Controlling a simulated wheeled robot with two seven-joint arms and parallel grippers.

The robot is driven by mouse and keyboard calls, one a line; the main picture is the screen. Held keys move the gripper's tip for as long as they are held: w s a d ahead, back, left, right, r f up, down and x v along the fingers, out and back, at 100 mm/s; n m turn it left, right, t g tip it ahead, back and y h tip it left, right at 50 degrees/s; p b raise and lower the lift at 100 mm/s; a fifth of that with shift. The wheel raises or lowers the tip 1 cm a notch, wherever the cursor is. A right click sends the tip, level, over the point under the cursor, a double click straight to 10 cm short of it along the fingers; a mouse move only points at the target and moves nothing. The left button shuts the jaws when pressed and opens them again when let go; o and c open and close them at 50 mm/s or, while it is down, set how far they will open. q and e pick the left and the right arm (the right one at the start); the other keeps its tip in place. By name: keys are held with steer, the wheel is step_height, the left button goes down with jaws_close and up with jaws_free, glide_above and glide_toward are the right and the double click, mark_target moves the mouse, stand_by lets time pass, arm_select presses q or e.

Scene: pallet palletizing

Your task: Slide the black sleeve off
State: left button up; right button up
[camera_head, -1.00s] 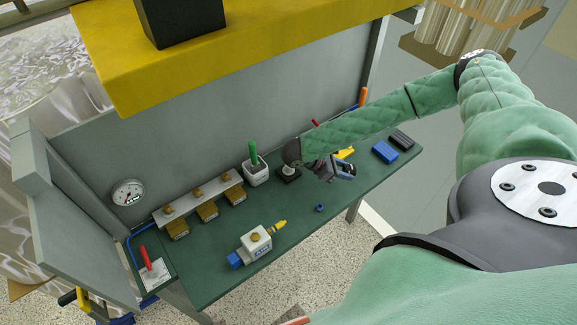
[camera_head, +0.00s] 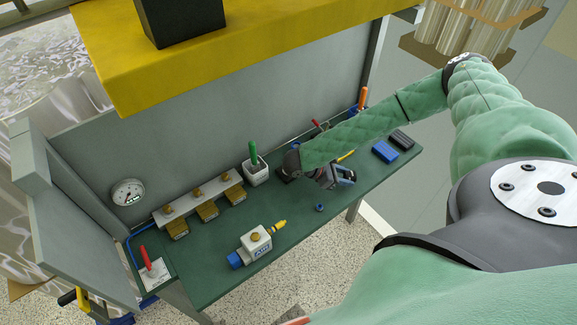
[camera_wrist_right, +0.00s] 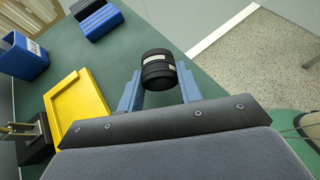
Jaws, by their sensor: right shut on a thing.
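My right gripper (camera_head: 346,178) is low over the right part of the green bench, its wrist hiding part of what lies behind. In the right wrist view the blue fingers of this gripper (camera_wrist_right: 159,84) are shut on a short black sleeve (camera_wrist_right: 158,56), a ribbed cylinder with pale bands. The sleeve is between the fingertips; whether anything is inside it I cannot tell. In the head view the sleeve cannot be made out. My left gripper is not in view.
A yellow tray (camera_wrist_right: 78,108), a blue bin (camera_wrist_right: 20,58) and a blue block (camera_wrist_right: 100,22) are near the gripper. A white valve block (camera_head: 256,243) and a small blue ring (camera_head: 320,208) lie on the green bench (camera_head: 215,275).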

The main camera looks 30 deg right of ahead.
steer(key=shift+f, duration=1.2)
stand_by(0.3)
steer(key=o, duration=1.1)
steer(key=b+v, duration=0.1)
steer(key=v, duration=0.3)
steer(key=shift+w+a+r, duration=0.1)
steer(key=shift+w+a, duration=0.1)
steer(key=shift+b+v, duration=0.5)
steer(key=shift+v, duration=1.1)
